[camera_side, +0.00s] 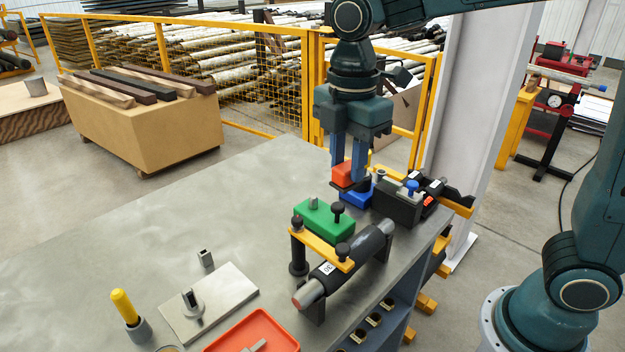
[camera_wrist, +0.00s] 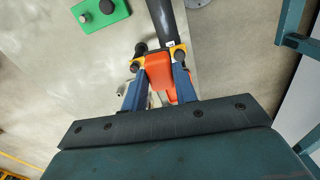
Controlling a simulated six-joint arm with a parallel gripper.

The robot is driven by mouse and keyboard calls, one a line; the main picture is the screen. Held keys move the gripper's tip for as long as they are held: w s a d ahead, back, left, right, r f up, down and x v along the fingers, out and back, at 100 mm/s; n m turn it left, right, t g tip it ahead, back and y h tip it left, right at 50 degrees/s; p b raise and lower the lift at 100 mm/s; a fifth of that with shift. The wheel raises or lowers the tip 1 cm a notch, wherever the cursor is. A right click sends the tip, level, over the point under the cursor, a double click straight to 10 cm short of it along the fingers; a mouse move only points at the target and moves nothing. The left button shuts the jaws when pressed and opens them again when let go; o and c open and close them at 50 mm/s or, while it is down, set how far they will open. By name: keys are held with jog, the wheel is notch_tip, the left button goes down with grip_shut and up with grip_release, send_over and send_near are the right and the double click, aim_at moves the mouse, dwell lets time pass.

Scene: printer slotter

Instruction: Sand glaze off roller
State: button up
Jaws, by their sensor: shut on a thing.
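The roller (camera_side: 356,254) is a dark cylinder with a grey end and a white label, lying in a stand on the bench. A yellow bar (camera_side: 318,248) with dark knobs crosses over it. The roller also shows at the top of the wrist view (camera_wrist: 166,18). My gripper (camera_side: 350,178) points down beyond the roller and is shut on an orange-red block (camera_side: 343,174). The block shows between the fingers (camera_wrist: 160,68) in the wrist view. It is apart from the roller in the side view. I cannot make out any glaze.
A green block (camera_side: 325,221) with a knob lies beside the roller, and a blue block (camera_side: 356,199) lies below my gripper. A dark box (camera_side: 397,208) stands to the right. A grey plate (camera_side: 222,305) and orange tray (camera_side: 270,328) lie in front. The bench's left is clear.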

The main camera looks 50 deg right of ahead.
jog(key=shift+s+d+f, duration=0.1)
jog(key=shift+s+f, duration=0.2)
jog(key=shift+f, duration=0.6)
jog(key=shift+s+a+f, duration=0.1)
jog(key=shift+s+f, duration=0.25)
jog(key=shift+f, duration=0.55)
jog(key=shift+s+d+f, duration=0.1)
jog(key=shift+s+f, duration=0.2)
jog(key=shift+f, duration=0.6)
jog(key=shift+f, duration=0.1)
